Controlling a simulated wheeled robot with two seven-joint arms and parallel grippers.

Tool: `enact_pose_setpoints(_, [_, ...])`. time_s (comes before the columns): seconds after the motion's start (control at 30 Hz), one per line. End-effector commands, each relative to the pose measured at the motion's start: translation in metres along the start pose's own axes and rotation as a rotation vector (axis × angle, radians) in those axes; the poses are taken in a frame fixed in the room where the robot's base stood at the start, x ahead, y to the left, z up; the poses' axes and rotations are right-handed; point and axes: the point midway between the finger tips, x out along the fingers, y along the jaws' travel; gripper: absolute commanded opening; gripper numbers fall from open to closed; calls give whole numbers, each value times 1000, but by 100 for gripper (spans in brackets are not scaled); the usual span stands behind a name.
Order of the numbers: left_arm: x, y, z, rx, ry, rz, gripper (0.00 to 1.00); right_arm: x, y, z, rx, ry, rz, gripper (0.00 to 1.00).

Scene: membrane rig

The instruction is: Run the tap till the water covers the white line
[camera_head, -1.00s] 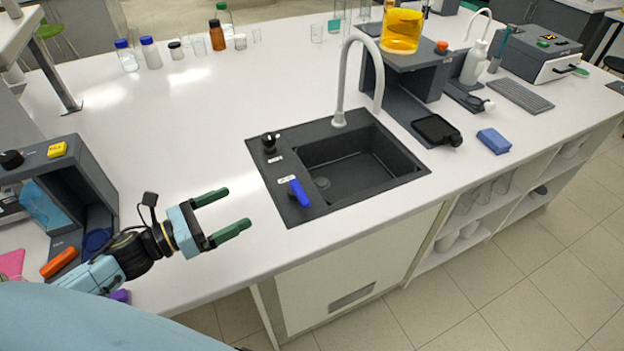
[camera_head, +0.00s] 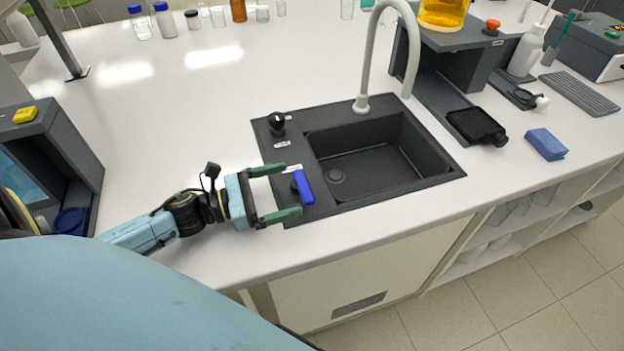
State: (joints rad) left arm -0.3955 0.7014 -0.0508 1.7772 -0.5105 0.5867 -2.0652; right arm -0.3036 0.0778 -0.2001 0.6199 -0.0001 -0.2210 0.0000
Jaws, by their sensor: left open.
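The dark sink (camera_head: 380,174) is set in the white counter, its basin showing no water that I can make out. The white tap (camera_head: 367,60) arches over it from the back edge. A blue lever (camera_head: 304,187) stands on the sink's left deck near the front, and a black knob (camera_head: 277,122) stands behind it. My left gripper (camera_head: 289,191) is open, its green fingers pointing right, one on the far side and one on the near side of the lever. I cannot tell whether they touch it. I see no white line. My right gripper is out of view.
A yellow-filled vessel (camera_head: 443,14) stands on a dark rig right of the tap. Several bottles stand at the back left.

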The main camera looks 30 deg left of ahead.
Motion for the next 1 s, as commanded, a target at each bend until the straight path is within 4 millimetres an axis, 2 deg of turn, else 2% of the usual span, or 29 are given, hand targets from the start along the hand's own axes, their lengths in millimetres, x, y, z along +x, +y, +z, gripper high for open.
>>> enact_pose_setpoints(0.1, [24,0,2,2,-3,-1,100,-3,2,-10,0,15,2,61])
enact_pose_setpoints(0.33, [56,0,1,0,-2,0,100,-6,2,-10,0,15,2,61])
enact_pose_setpoints(0.5, [67,0,0,0,0,1,100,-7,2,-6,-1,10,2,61])
enact_pose_setpoints(0.8, [69,0,-1,-1,1,0,100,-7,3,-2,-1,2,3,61])
enact_pose_setpoints(0.83, [69,0,-1,-1,1,0,99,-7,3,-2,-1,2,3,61])
enact_pose_setpoints(1.0, [68,0,-1,-1,1,0,76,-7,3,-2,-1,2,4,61])
